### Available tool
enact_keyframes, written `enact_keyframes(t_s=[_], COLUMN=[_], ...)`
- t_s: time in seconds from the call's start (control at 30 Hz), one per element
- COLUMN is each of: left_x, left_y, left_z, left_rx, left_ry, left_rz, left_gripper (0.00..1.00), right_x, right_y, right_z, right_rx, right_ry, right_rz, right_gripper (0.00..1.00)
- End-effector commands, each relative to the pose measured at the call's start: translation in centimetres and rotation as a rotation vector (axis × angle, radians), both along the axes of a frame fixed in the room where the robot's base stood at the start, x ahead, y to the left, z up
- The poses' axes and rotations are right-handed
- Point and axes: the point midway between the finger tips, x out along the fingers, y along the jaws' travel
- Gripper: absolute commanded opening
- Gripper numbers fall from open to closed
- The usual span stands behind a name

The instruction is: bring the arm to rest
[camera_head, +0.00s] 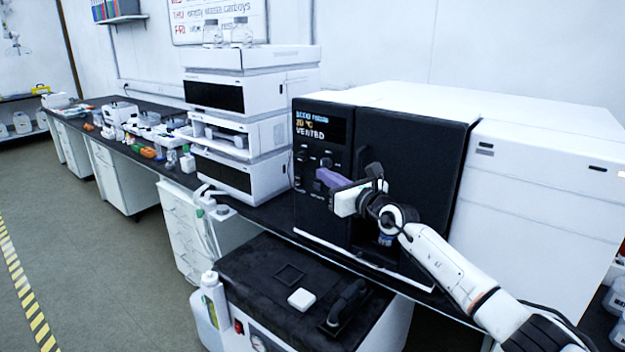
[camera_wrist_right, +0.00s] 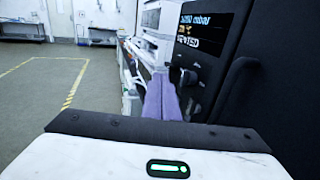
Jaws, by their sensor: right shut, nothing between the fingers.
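My right arm reaches in from the lower right in the head view. My right gripper (camera_head: 330,178) is shut and empty, with its purple fingers pointing left in front of the control panel of a large black-fronted instrument (camera_head: 410,160). In the right wrist view the purple fingers (camera_wrist_right: 161,100) are together, with the instrument's panel (camera_wrist_right: 195,70) just to their right. I cannot tell whether the fingers touch the panel. The panel's display (camera_head: 318,123) is lit and reads "VENTED" on its lowest line. My left gripper is not in view.
A stack of white modules (camera_head: 235,125) stands left of the instrument on the bench. Below the arm is a black-topped unit (camera_head: 265,270) with a white block (camera_head: 301,298) on it. A white bottle (camera_head: 212,292) stands at its left. The floor (camera_head: 110,270) at left is open.

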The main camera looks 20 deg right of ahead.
Motion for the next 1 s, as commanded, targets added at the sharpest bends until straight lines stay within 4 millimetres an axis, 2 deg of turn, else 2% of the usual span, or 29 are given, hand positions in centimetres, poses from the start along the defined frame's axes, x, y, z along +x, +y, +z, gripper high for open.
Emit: enact_keyframes(t_s=[0.03, 0.17, 0.43, 0.7, 0.77, 0.87, 1.0], left_x=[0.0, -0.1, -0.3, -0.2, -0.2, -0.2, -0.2], left_y=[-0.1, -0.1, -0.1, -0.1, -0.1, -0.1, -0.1], left_z=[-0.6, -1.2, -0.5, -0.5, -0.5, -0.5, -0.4], left_rx=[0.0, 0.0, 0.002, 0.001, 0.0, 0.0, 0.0], left_ry=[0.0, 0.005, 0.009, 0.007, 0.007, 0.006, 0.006], left_rz=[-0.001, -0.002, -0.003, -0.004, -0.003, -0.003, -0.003], left_gripper=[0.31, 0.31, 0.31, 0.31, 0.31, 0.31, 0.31], right_x=[-0.3, -1.1, -3.2, -4.0, -4.4, -6.1, -10.3], right_y=[1.0, 1.5, 4.8, 5.8, 6.2, 7.8, 10.1], right_z=[-0.5, -0.5, -0.3, -0.6, -1.3, -3.6, -8.1], right_rx=[0.008, 0.007, 0.006, 0.014, 0.053, 0.204, 0.589], right_ry=[-0.001, 0.001, 0.002, 0.005, 0.014, 0.041, 0.111], right_rz=[0.009, -0.002, -0.002, -0.002, 0.013, 0.057, 0.115], right_gripper=[0.0, 0.0, 0.0, 0.0, 0.0, 0.0, 0.0])
